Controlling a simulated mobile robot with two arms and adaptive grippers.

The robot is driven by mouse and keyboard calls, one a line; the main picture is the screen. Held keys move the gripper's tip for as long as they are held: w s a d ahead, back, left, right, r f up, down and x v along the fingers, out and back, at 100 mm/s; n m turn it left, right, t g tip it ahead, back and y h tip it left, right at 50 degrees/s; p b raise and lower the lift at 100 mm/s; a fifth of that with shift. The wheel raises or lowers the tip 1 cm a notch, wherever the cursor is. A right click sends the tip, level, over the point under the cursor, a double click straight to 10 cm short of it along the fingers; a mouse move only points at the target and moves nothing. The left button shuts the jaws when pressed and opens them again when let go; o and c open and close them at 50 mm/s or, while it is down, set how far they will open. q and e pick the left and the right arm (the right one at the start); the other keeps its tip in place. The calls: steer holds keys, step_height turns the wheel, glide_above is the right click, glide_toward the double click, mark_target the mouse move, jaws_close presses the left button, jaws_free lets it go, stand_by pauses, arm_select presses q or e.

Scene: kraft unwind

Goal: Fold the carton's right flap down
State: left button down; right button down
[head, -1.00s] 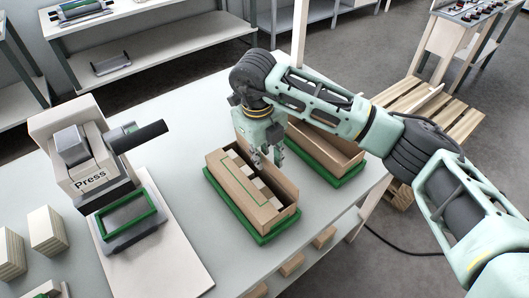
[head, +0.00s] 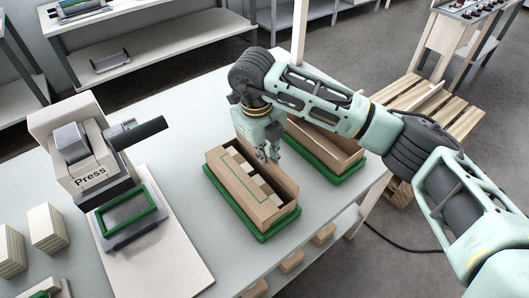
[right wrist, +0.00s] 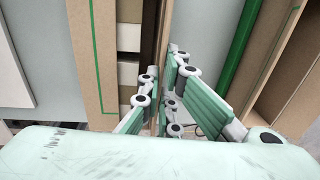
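The brown carton (head: 238,207) sits on a green tray (head: 263,238) on the grey table, open at the top, with a row of pale blocks (head: 250,174) inside. Its left panel with a green line (right wrist: 90,60) and the blocks also show in the right wrist view. The right flap (right wrist: 162,40) stands up, seen nearly edge-on. My right gripper (head: 268,155) is at the carton's right side. In the right wrist view its fingers lie either side of the flap, close to it; whether they press on it is unclear. My left gripper is out of view.
A second open carton (head: 322,143) on a green tray stands close by on the right. A press (head: 85,150) and a green frame (head: 128,212) are on the left, with stacked blocks (head: 46,227) beside them. Bare table lies left of the carton.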

steer(key=shift+s+a+f+t+h+b, duration=0.35)
steer(key=shift+t+h+b, duration=0.3)
steer(key=shift+h+b, duration=0.45)
steer(key=shift+s+a+t+h+b, duration=0.15)
steer(key=shift+a+t+h+b, duration=0.45)
steer(key=shift+b, duration=0.75)
steer(key=shift+s+a+f+t+h+b, duration=0.25)
steer(key=shift+t+h+b, duration=0.4)
steer(key=shift+h+b, duration=0.5)
steer(key=c, duration=2)
jaws_free()
